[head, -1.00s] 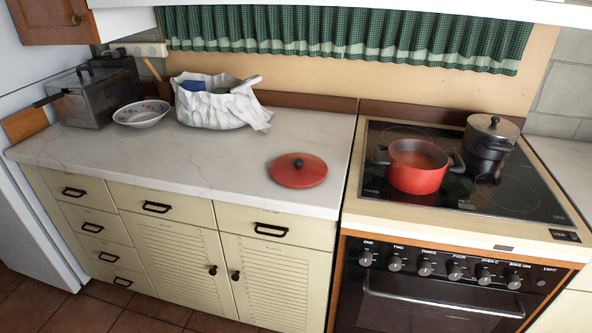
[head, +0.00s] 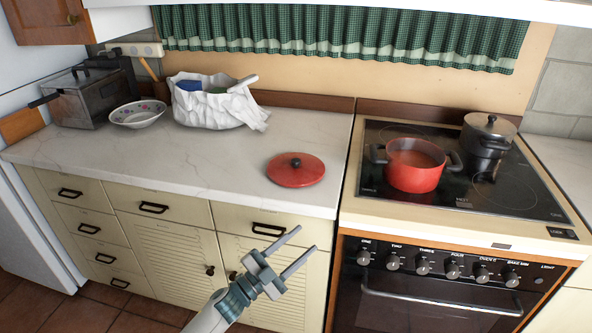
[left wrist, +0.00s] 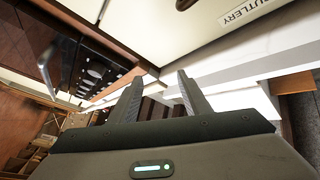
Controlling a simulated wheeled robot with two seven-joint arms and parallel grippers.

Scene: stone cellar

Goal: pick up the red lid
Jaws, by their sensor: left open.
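The red lid (head: 296,171) lies flat on the pale marble countertop (head: 215,165), near its right front part. It has a small black knob on top. My left gripper (head: 298,246) is open and empty, in front of the cabinet drawers and lower in the picture than the lid, apart from it. In the left wrist view, the two fingers (left wrist: 158,96) stand apart with nothing between them. The lid does not show in that view. My right gripper is not in view.
A red pot (head: 414,166) and a dark lidded pot (head: 488,136) stand on the black hob (head: 510,192) right of the counter. A white cloth-lined basket (head: 205,100), a bowl (head: 138,113) and a metal box (head: 85,100) stand at the back left. The counter around the lid is clear.

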